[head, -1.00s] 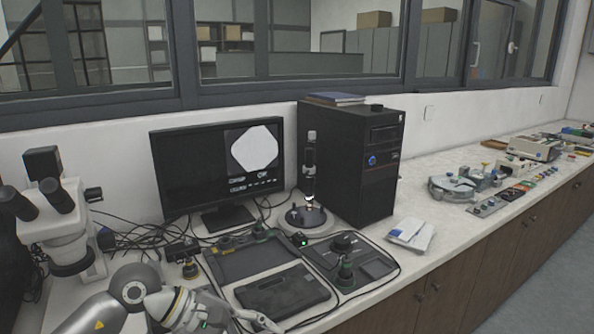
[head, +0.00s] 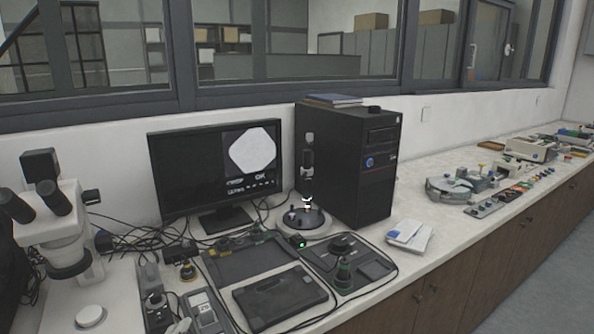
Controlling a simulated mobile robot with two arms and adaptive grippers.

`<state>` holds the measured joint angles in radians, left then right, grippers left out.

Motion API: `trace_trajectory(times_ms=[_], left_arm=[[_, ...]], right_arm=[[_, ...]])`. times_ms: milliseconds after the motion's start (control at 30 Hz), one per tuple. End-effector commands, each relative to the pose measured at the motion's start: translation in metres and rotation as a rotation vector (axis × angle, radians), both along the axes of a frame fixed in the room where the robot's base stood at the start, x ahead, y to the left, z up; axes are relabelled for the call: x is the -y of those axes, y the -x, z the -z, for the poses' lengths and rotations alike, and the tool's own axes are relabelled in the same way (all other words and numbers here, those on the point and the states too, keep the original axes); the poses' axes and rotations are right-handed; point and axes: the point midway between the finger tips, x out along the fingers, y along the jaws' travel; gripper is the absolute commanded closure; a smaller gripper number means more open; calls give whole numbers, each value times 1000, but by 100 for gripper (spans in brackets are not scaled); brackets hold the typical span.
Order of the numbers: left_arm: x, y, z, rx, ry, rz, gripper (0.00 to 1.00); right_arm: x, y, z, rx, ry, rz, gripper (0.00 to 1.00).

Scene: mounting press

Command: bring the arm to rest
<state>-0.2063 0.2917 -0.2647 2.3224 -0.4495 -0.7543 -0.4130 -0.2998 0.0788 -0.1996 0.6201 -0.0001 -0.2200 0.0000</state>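Neither of my grippers is in view, and no arm of mine shows over the bench. A small bright spot shows low on the column; details there are too small to tell. The monitor shows a pale octagonal shape and the text OK.
A white microscope (head: 60,225) stands at the left. Dark trays (head: 250,258) and a flat black case (head: 280,298) lie at the front. A white packet (head: 409,235) lies right of them. Cables run behind. The bench (head: 440,165) stretches right, with a grey round device (head: 460,185).

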Motion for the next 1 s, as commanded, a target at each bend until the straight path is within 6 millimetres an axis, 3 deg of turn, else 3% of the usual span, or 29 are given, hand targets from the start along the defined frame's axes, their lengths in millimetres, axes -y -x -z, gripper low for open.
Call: trace_trajectory(times_ms=[33,100,200,400,567,867,1000], left_arm=[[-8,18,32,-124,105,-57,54],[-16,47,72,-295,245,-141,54],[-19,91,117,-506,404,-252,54],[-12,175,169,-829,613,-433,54],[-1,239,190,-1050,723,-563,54],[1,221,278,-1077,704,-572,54],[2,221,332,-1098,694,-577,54]], right_arm=[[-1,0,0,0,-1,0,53],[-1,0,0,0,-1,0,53],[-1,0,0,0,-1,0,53],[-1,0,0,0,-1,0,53],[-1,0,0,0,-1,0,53],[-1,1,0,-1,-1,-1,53],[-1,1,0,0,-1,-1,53]])
